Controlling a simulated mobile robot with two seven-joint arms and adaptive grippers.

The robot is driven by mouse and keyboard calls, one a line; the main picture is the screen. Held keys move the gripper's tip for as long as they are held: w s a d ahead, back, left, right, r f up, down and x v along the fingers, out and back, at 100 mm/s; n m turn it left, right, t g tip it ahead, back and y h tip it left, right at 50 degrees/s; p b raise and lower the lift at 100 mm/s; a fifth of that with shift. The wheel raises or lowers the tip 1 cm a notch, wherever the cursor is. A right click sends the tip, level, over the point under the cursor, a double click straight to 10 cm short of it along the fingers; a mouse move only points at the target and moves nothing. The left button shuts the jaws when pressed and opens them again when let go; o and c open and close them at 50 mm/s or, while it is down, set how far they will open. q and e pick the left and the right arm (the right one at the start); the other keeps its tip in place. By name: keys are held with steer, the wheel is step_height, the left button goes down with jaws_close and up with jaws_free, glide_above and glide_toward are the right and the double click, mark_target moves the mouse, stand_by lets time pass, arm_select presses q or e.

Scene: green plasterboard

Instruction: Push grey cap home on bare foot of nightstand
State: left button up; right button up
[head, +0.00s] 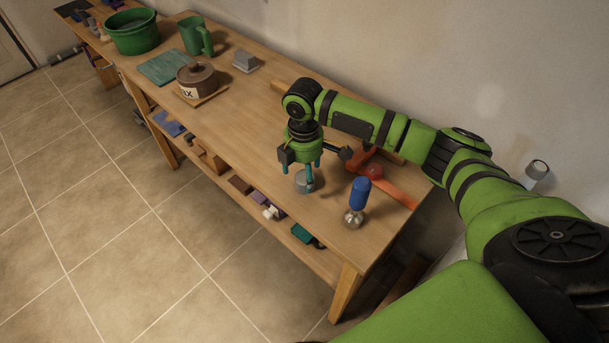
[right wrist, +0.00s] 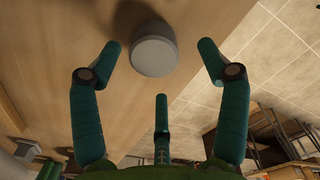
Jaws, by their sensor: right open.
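The grey cap (head: 301,184), a short round cylinder, stands on the wooden workbench near its front edge, below my right gripper (head: 308,175). In the right wrist view the cap (right wrist: 153,50) lies ahead of my right gripper (right wrist: 168,68), between its two outer teal fingers. These fingers are spread, with gaps to the cap and nothing held. A pale upright post (head: 538,172) stands by the wall at the right; I cannot tell whether it is a foot of the nightstand. No nightstand is clearly recognisable. My left gripper is out of view.
A blue-handled tool (head: 359,192) stands close right of the cap. An orange-red tool (head: 398,190) lies behind it. The mid-bench (head: 235,110) is clear.

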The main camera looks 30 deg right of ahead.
mark_target(304, 177)
steer(key=f, duration=0.2)
steer(key=shift+w+d+f, duration=0.2)
steer(key=shift+f, duration=0.15)
steer(key=shift+f+p, duration=0.3)
steer(key=shift+f, duration=0.1)
steer(key=shift+c, duration=0.5)
steer(key=c, duration=0.9)
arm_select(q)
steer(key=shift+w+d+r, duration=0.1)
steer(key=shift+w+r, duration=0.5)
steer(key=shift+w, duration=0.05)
arm_select(e)
steer(key=shift+c, duration=0.2)
